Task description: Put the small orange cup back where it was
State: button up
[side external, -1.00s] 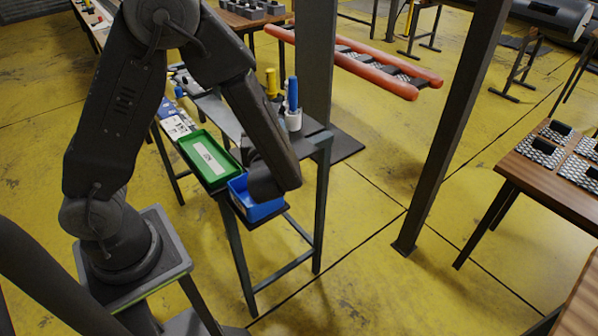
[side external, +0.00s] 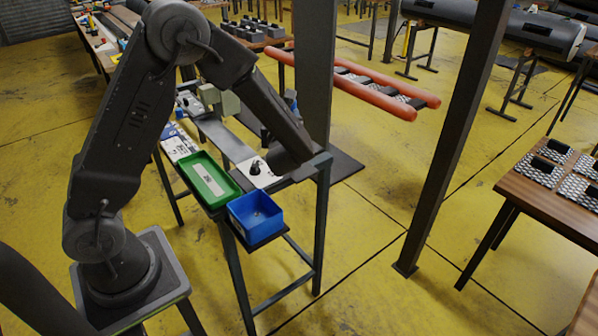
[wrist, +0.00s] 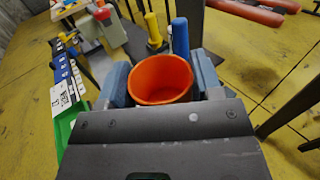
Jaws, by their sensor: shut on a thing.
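The small orange cup (wrist: 160,80) is upright between the jaws of my gripper (wrist: 162,88) in the wrist view, with its open rim toward the camera. The grey-blue fingers press on its left and right sides. The inside of the cup looks empty; its lower part is hidden by the gripper body. In the side view my wrist hides the cup and the fingertips, above the near right end of the narrow bench.
A blue bin (side external: 256,214) and a green tray (side external: 208,182) stand at the bench's near end. A white plate with a black knob (side external: 257,168) lies behind them. A blue-handled tool (wrist: 180,38) and a yellow-handled tool (wrist: 152,30) stand just beyond the cup. A dark post (side external: 316,70) rises close by.

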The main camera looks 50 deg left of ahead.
jog(key=s+a+f+n+g+y, duration=0.2)
jog(key=s+a+n+g+y, duration=0.1)
jog(key=a+n+g, duration=0.4)
jog(key=a+g, duration=0.1)
jog(key=g, duration=0.2)
jog(key=shift+s+a+f, duration=0.15)
jog(key=shift+f, duration=0.15)
jog(key=w+d+f, duration=0.4)
jog(key=w+d, duration=0.1)
jog(key=w+d+f, duration=0.3)
jog(key=shift+w+d, duration=0.1)
jog(key=shift+d, duration=0.1)
jog(key=shift+f, duration=1.8)
jog(key=shift+f, duration=0.15)
jog(key=o, duration=0.9)
